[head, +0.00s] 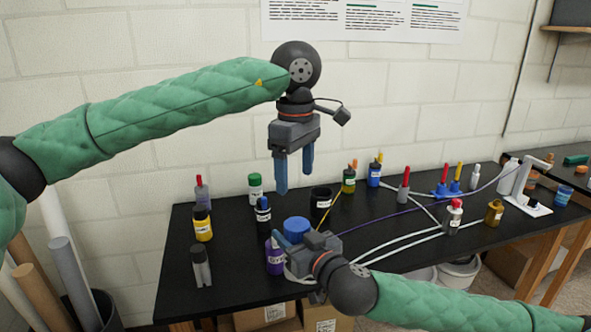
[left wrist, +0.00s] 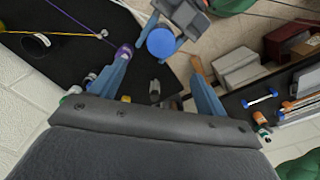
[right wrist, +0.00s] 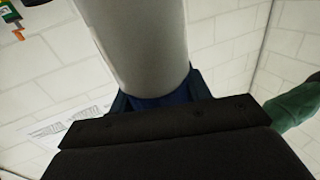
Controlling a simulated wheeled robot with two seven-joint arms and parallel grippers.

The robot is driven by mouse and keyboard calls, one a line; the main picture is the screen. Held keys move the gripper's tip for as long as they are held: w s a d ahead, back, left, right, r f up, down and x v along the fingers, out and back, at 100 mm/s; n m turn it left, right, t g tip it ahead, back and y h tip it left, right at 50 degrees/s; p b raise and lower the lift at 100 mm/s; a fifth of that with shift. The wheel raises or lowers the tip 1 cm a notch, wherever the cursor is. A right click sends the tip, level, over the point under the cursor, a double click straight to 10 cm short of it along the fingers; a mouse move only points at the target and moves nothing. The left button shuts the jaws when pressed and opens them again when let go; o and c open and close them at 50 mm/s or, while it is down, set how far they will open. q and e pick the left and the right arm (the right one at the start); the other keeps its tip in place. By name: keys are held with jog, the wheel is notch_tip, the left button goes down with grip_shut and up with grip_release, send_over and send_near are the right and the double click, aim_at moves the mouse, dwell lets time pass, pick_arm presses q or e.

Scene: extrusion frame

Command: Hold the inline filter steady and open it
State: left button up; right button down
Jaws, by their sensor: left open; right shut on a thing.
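The inline filter shows a round blue cap (head: 297,223) above my right gripper (head: 303,243). In the left wrist view the cap (left wrist: 161,42) lies in line with the gap between my left fingers. My right gripper is shut on the filter's pale grey body (right wrist: 140,40), which fills the middle of the right wrist view. Most of the body is hidden by the gripper in the head view. My left gripper (head: 294,180) is open and empty, pointing down above the cap and apart from it.
A purple bottle (head: 274,258) stands just left of my right gripper. Several bottles, such as a yellow one (head: 202,228) and a green-capped one (head: 255,190), stand on the black table (head: 225,285). Pale tubing (head: 400,243) crosses the table to the right. The air above the table's left side is free.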

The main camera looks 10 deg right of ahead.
aim_at(296, 224)
pick_arm(q)
notch_tip(296, 224, down, 12)
dwell(0.6)
jog(key=shift+c, duration=0.2)
jog(key=c, duration=1.1)
jog(key=shift+s+n, duration=0.1)
jog(key=shift+n, duration=1.4)
jog(key=shift+d, duration=0.1)
jog(key=o, duration=1)
jog(key=shift+o, duration=0.4)
jog(key=shift+r, duration=0.1)
